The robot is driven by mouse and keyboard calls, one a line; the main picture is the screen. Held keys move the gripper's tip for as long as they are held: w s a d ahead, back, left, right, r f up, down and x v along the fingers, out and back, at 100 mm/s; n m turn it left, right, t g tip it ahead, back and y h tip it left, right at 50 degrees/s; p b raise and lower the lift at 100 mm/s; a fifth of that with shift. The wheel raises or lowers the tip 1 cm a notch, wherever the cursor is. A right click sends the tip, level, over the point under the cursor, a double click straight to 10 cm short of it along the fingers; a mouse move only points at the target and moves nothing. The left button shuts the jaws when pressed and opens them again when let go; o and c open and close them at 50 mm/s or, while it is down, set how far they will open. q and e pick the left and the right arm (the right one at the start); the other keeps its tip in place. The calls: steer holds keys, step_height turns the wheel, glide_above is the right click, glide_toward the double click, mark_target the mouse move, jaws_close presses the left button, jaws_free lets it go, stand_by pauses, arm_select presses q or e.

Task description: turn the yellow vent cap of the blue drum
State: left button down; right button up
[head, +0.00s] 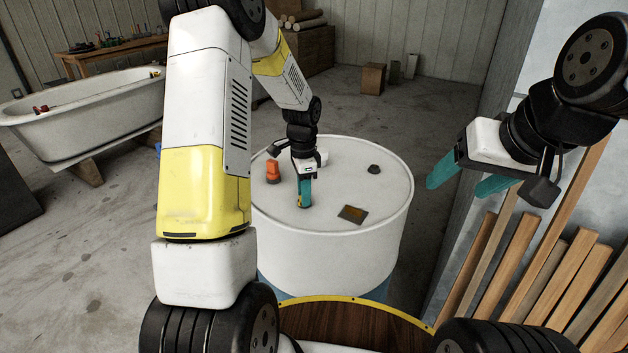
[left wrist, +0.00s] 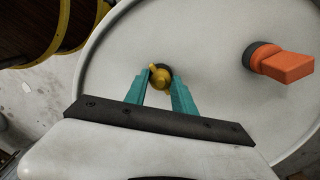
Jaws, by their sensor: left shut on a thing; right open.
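The drum (head: 330,258) stands upright in front of me, with a white top and upper side and blue lower down. The yellow vent cap (left wrist: 161,78) is small and winged, on the drum's white top. In the left wrist view it sits between the teal fingertips of my left gripper (left wrist: 161,76). In the head view my left gripper (head: 304,203) points down at the drum top, and its fingers hide most of the cap. It is shut on the cap. My right gripper (head: 458,186) is open and empty, in the air right of the drum.
An orange fitting (head: 272,170) with a dark base stands on the drum top, left of my left gripper. A dark knob (head: 374,169) and a brownish plate (head: 353,214) are to its right. Timber planks (head: 513,262) lean on the right wall. A bathtub (head: 85,122) stands left.

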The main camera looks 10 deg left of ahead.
arm_select(q)
steer(key=shift+n, duration=0.7)
steer(key=n, duration=1.2)
steer(key=shift+d+n, duration=0.15)
steer(key=shift+n, duration=1.75)
steer(key=shift+s+n, duration=0.1)
steer(key=shift+n, duration=0.3)
steer(key=c, duration=1.1)
jaws_free()
steer(key=shift+o, duration=0.2)
steer(key=shift+r, duration=3.85)
